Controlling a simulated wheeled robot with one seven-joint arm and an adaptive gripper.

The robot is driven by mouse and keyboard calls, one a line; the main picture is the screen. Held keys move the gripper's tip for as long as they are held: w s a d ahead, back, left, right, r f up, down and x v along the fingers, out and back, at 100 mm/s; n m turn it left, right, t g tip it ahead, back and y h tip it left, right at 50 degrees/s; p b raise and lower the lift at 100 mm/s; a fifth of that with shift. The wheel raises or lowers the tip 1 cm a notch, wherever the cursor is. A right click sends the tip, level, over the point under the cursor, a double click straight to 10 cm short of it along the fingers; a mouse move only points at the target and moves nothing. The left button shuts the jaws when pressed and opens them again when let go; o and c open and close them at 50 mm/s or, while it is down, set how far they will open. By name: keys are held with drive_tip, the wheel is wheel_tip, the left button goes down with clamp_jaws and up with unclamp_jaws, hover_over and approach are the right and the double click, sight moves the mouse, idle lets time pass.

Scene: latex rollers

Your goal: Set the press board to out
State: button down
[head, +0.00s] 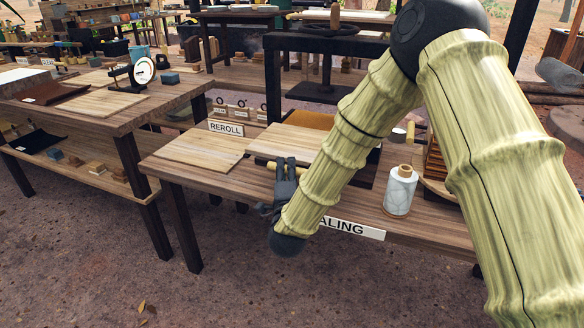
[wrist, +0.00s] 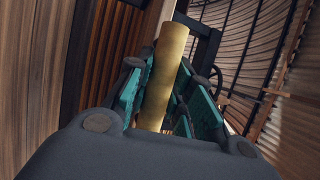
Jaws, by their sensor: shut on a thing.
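A pale wooden board (head: 290,143), which looks like the press board, lies flat on the table below a black frame. A short tan bar (head: 272,165) shows at its front edge. It looks like the board's handle, but my gripper hides the join. My gripper (head: 285,168) is shut on this bar at the front of the table. In the wrist view the tan bar (wrist: 165,70) stands between the teal finger pads of my gripper (wrist: 165,100). My arm covers the board's right end, so I cannot tell how far out it sits.
A second pale board (head: 203,148) lies to the left by a REROLL sign (head: 226,128). A sign ending in ALING (head: 350,229) is on the front edge. Open ground lies in front.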

drive_tip(key=shift+s+a+f, duration=0.1)
drive_tip(key=shift+s+f, duration=0.05)
drive_tip(key=shift+s, duration=0.05)
drive_tip(key=c, duration=1.6)
unclamp_jaws()
drive_tip(key=shift+c, duration=0.2)
drive_tip(key=o, duration=0.4)
drive_tip(key=shift+s, duration=0.1)
drive_tip(key=s, duration=0.4)
drive_tip(key=s+f, duration=0.1)
drive_tip(key=s, duration=0.2)
drive_tip(key=s+f, duration=0.1)
drive_tip(key=s, duration=0.3)
drive_tip(key=shift+s+d, duration=0.3)
